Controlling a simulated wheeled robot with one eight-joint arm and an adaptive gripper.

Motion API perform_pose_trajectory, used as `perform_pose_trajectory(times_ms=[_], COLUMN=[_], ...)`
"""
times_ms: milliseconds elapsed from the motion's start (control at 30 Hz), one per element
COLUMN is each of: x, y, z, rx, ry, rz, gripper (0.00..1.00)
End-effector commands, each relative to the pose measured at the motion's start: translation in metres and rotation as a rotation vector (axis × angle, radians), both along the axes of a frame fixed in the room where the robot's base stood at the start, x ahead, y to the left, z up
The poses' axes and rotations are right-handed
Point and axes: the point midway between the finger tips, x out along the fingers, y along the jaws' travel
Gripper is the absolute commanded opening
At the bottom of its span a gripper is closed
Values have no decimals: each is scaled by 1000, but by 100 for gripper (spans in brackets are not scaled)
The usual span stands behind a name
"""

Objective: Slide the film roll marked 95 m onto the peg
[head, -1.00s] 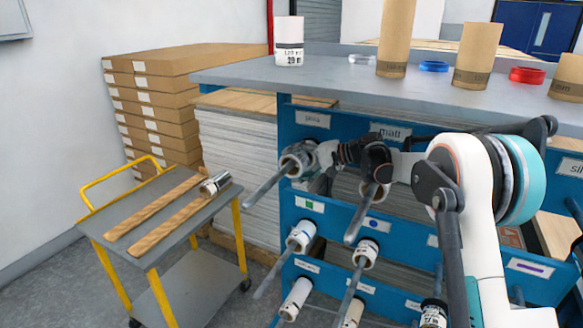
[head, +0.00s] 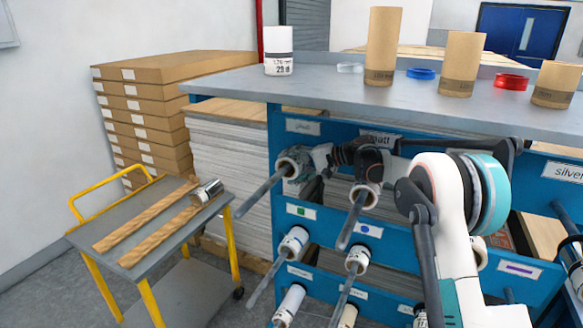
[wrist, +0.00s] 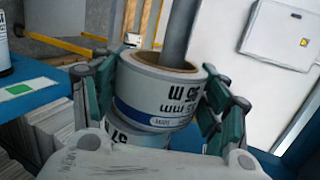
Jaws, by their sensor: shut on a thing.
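My gripper (wrist: 160,98) is shut around a white film roll (wrist: 150,88) with a brown core, one finger on each side. Its print is upside down in the wrist view and looks like 95 m, partly hidden. A grey peg (wrist: 180,32) passes through the open core, so the roll is around the peg. Another white printed roll (wrist: 140,135) shows just below it, mostly hidden by my gripper. In the head view the held roll (head: 287,166) is on the upper left peg (head: 258,193), under a label that seems to read gloss.
Other pegs on the blue rack carry white rolls, such as this one (head: 293,240) below and this one (head: 357,261) to its right. A grey trolley (head: 120,225) with wooden strips and a silver-ended roll stands left. Brown cores and a white roll (head: 279,50) stand on the bench top.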

Motion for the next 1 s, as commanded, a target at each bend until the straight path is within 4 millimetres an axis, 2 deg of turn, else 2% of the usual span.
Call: perform_pose_trajectory(times_ms=[33,67,133,167,667,767,1000], x=[0,0,0,0,-6,-15,-54], y=[0,0,0,0,3,7,22], z=[0,0,0,0,0,0,-1], rx=[0,0,0,0,0,0,0], ry=[0,0,0,0,0,0,0], rz=[0,0,0,0,0,1,1], gripper=[41,73,89,92,92,92,92])
